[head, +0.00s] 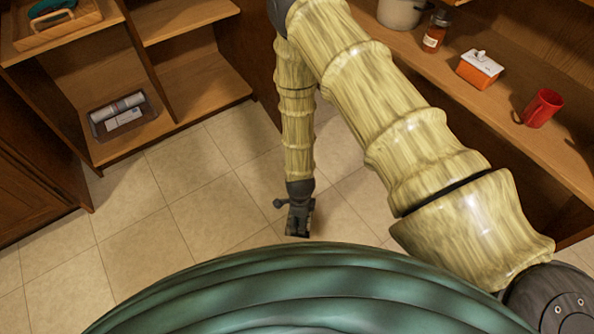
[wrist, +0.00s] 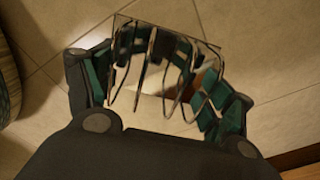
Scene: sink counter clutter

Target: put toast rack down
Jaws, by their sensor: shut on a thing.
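The toast rack (wrist: 152,56) is a set of thin dark wire loops, seen in the wrist view between the fingers of my gripper (wrist: 168,70). My gripper, dark with green finger pads, is shut on it and holds it over the tiled floor. In the head view my gripper (head: 299,217) hangs low at the middle, over the floor tiles. The rack is too small and dark to make out clearly there. Parts of the rack are hidden behind the fingers.
A wooden shelf at right holds a pot (head: 401,13), a jar (head: 435,36), an orange-and-white butter dish (head: 480,68) and a red mug (head: 542,108). At left, shelves hold a wooden tray (head: 45,38) and a dark tray (head: 97,128). Open floor (head: 215,205) lies between.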

